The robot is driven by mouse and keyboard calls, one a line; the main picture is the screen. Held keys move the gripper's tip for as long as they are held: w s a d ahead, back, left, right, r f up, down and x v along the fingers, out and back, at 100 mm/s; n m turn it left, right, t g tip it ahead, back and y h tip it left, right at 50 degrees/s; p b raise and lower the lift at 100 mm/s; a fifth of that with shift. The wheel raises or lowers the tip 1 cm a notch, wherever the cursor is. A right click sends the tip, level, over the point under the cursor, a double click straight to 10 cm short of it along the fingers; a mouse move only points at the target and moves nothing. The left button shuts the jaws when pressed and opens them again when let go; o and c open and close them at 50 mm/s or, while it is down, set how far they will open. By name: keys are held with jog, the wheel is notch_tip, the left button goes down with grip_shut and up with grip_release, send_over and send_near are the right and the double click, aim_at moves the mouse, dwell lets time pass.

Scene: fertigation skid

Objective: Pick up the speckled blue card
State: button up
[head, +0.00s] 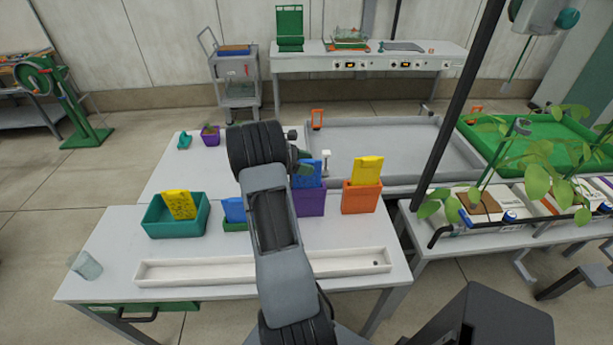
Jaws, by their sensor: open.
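A blue card (308,172) stands upright in a purple box (311,203) at the middle of the white table. A second blue card (234,209) stands to the left in a low green holder (236,227), partly hidden by my arm. At this size I cannot tell which blue card is speckled. My gripper (303,168) is open, just beyond my arm's dark wrist, near the top left of the card in the purple box. Its fingers are mostly hidden, and I cannot tell whether they touch that card.
A teal bin (160,222) holds a yellow card (180,205). An orange box (361,203) holds another yellow card (367,171). A long white trough (185,272) lies along the front, with a clear cup (86,266) to its left. A dark post rises to the right.

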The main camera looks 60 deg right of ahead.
jog(key=shift+s+d+f, duration=0.1)
grip_shut()
dwell(0.5)
